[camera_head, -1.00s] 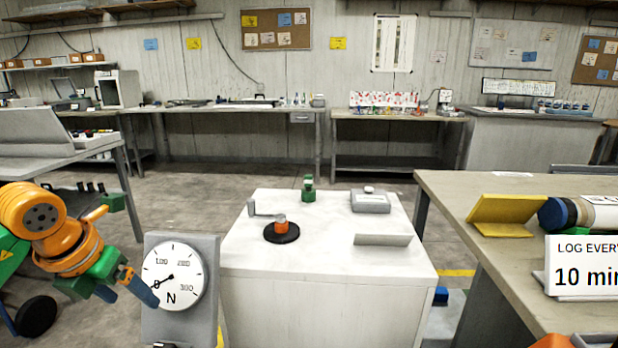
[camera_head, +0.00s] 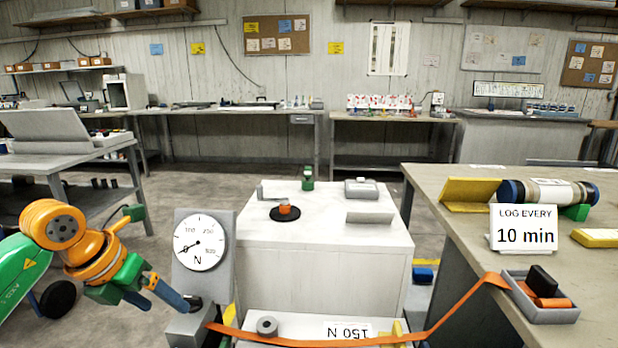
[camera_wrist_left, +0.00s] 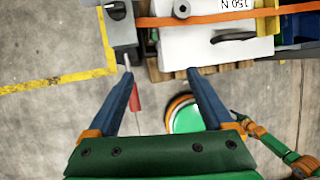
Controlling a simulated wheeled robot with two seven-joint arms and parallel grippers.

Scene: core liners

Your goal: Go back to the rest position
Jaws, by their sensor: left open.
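My left gripper (camera_head: 168,308) is at the lower left in the head view, left of and below the dial gauge. In the left wrist view its two blue fingers (camera_wrist_left: 158,74) are spread wide with nothing held between them. Beyond them lie the floor, a grey block and a white surface crossed by an orange strap. Part of my other arm (camera_wrist_left: 262,140), in green and orange, shows at the right edge of the wrist view. It is too small there to tell its jaws, and the head view does not show it.
A dial gauge (camera_head: 200,243) stands just right of my left gripper. A white cabinet (camera_head: 320,262) carries small parts. An orange strap (camera_head: 440,320) runs to a grey tray (camera_head: 541,313) on the right bench (camera_head: 440,190). Floor (camera_head: 190,180) is open behind the cabinet.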

